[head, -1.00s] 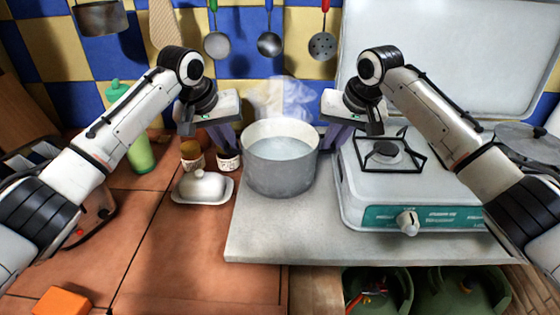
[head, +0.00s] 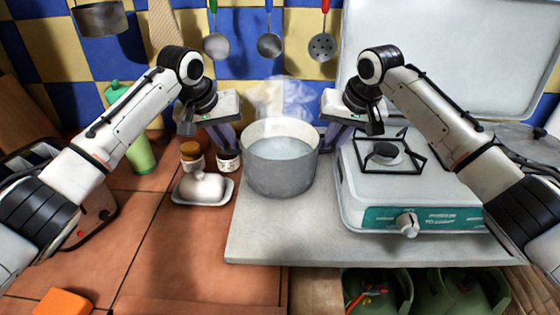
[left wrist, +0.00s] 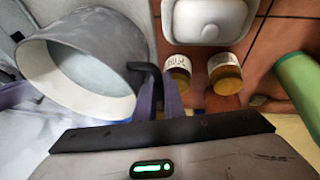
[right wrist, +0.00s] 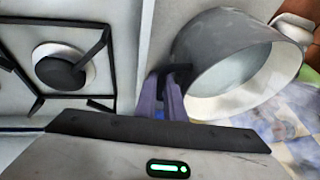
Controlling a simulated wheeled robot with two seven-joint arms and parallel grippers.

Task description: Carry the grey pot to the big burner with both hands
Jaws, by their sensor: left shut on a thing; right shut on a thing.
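The grey pot (head: 281,168) holds steaming liquid and stands upright at the left part of the light grey slab, left of the stove. I cannot tell whether its base touches the slab. My left gripper (head: 232,140) is shut on the pot's left handle, a dark loop seen in the left wrist view (left wrist: 145,72). My right gripper (head: 332,138) is shut on the opposite handle, seen in the right wrist view (right wrist: 178,70). A burner (head: 386,154) with a black grate is on the white stove (head: 365,195), right of the pot. My right arm hides part of the stove.
A white butter dish (head: 203,188) and two small jars (head: 228,162) stand close left of the pot. A green bottle (head: 140,155) is further left. The stove's raised lid (head: 440,60) stands behind. The slab's front (head: 300,232) is clear. Utensils hang on the back wall.

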